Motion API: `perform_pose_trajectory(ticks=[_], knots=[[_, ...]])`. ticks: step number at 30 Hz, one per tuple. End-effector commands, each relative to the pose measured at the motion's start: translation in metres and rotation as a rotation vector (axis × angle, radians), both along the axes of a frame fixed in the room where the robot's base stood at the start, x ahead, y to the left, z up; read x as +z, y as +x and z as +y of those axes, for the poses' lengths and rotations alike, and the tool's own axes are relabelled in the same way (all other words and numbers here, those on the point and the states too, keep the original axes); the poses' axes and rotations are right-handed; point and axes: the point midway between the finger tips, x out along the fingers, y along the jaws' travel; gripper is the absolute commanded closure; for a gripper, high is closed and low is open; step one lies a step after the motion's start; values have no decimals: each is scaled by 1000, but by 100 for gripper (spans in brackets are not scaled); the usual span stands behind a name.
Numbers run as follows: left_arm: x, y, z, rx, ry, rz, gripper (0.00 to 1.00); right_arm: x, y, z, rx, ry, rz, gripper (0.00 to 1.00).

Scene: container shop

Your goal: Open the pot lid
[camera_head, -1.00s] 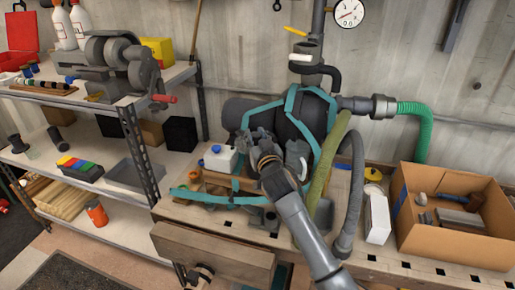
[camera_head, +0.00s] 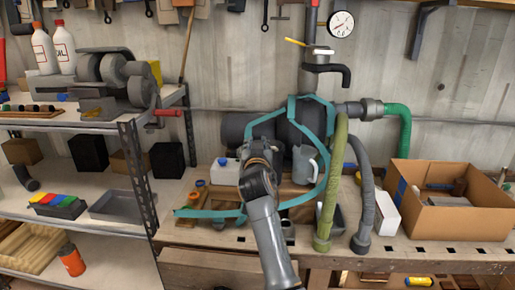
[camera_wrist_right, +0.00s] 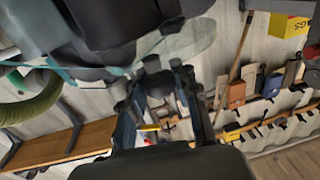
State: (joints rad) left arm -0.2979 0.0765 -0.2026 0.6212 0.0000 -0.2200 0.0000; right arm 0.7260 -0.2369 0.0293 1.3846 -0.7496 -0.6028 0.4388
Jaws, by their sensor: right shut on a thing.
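My right gripper (camera_head: 257,160) is at the workbench, in front of the dark round machine with teal straps (camera_head: 290,125). My own wrist hides its fingertips in the head view. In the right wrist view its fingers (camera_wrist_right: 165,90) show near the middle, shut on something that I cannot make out. A grey jug-like vessel with a handle (camera_head: 304,163) stands just right of the gripper, apart from it in the picture. I cannot clearly identify a pot or its lid. My left gripper is not in view.
A white container with a blue cap (camera_head: 224,171) stands left of the gripper. Green (camera_head: 330,195) and grey hoses (camera_head: 364,200) hang to the right. A cardboard box (camera_head: 455,222) stands at the bench's right end. A shelf rack (camera_head: 140,185) is at the left.

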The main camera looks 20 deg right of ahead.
Motion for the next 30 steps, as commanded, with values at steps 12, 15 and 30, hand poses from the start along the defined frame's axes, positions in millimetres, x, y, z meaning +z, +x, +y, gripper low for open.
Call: perform_pose_trajectory(ticks=[12, 15, 30], knots=[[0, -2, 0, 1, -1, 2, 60, -2, 0, -1, -1, 5, 3, 48], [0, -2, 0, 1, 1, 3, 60, -1, 0, -1, -1, 4, 2, 48], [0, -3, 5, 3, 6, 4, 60, 53, 0, -1, -1, 5, -4, 48]])
